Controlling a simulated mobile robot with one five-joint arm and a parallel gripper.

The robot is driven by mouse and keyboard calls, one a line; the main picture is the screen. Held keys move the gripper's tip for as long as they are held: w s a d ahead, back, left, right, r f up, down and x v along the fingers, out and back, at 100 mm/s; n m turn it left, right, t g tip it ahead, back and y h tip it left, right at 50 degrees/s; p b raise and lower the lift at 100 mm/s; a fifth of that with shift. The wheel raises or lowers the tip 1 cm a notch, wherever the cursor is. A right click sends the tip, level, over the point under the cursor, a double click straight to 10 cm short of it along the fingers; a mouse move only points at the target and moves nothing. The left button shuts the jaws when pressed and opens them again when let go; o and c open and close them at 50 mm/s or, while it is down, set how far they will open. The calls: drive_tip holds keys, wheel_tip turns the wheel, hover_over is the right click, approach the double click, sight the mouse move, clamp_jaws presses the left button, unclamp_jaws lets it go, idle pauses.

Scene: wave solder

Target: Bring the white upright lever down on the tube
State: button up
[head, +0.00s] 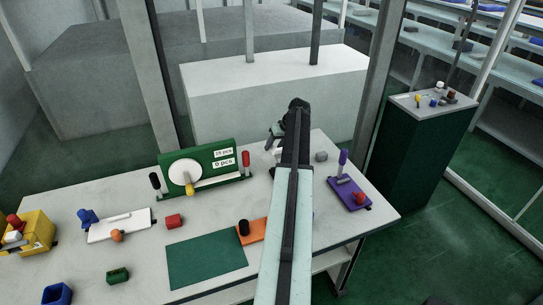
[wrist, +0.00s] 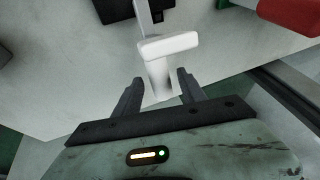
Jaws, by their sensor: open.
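The white lever (wrist: 160,68) stands in front of my gripper in the wrist view, with a wide T-shaped top and a stem below it. My gripper (wrist: 160,80) is open, with one finger on each side of the stem. I cannot tell whether either finger touches it. A grey strip (wrist: 148,16) runs behind the lever's top beside a dark block; I cannot tell whether this is the tube. In the head view my gripper (head: 272,136) is over the back of the table, and my arm hides most of what lies under it.
A green counter panel (head: 215,157) with red and black handles stands left of my gripper. A purple base (head: 350,195) with an upright purple lever is to the right. A white base (head: 105,233), a green mat (head: 205,262) and an orange base (head: 252,232) lie nearer the front.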

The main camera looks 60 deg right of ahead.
drive_tip(key=shift+b+x, duration=0.4)
drive_tip(key=shift+x, duration=0.7)
drive_tip(key=shift+r, duration=0.1)
clamp_jaws()
idle(0.3)
drive_tip(key=shift+a, duration=0.2)
drive_tip(key=shift+d+r, duration=0.1)
